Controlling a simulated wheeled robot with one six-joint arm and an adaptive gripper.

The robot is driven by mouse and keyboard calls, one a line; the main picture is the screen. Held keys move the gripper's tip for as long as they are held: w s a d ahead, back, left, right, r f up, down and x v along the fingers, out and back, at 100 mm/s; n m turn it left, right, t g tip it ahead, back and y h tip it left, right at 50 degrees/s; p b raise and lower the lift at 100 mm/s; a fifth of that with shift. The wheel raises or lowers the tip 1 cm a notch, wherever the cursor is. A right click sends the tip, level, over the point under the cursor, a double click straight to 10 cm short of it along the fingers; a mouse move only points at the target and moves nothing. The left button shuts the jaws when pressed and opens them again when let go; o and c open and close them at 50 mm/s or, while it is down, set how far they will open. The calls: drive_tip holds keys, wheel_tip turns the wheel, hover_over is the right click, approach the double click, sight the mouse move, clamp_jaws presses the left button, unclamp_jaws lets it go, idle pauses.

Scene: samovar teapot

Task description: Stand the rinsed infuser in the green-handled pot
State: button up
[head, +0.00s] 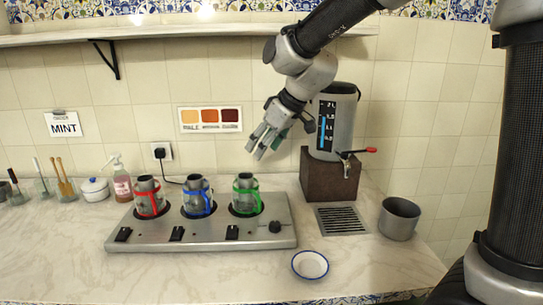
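The green-handled pot (246,201) is a glass pot with a green band and handle, at the right end of the metal warmer. A grey metal cylinder (245,180), which looks like an infuser, stands upright in its mouth. Similar grey cylinders stand in the blue-handled pot (197,204) and the red-handled pot (150,205). My gripper (255,153) hangs above and slightly right of the green-handled pot, clear of it. Its fingers are apart, with nothing seen between them.
The warmer (200,238) has several dark switches and a knob. At right are the water urn (338,125) on a brown block, a drain grille (340,220) and a grey metal container (399,219). A blue-rimmed dish (310,265) lies in front. A shelf (180,31) runs above.

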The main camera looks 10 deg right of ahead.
drive_tip(key=s+d+r+m+h, duration=0.1)
drive_tip(key=s+d+r+m, duration=0.15)
drive_tip(key=s+d, duration=0.55)
drive_tip(key=s+d+r+m+h, duration=0.1)
drive_tip(key=s+d+m, duration=0.25)
drive_tip(key=d, duration=0.85)
drive_tip(key=s+d+f+m+h, duration=0.3)
drive_tip(key=s+d, duration=0.8)
drive_tip(key=s, duration=0.4)
drive_tip(key=shift+d+m, duration=0.2)
drive_tip(key=shift+m, duration=0.4)
drive_tip(key=shift+r, duration=0.1)
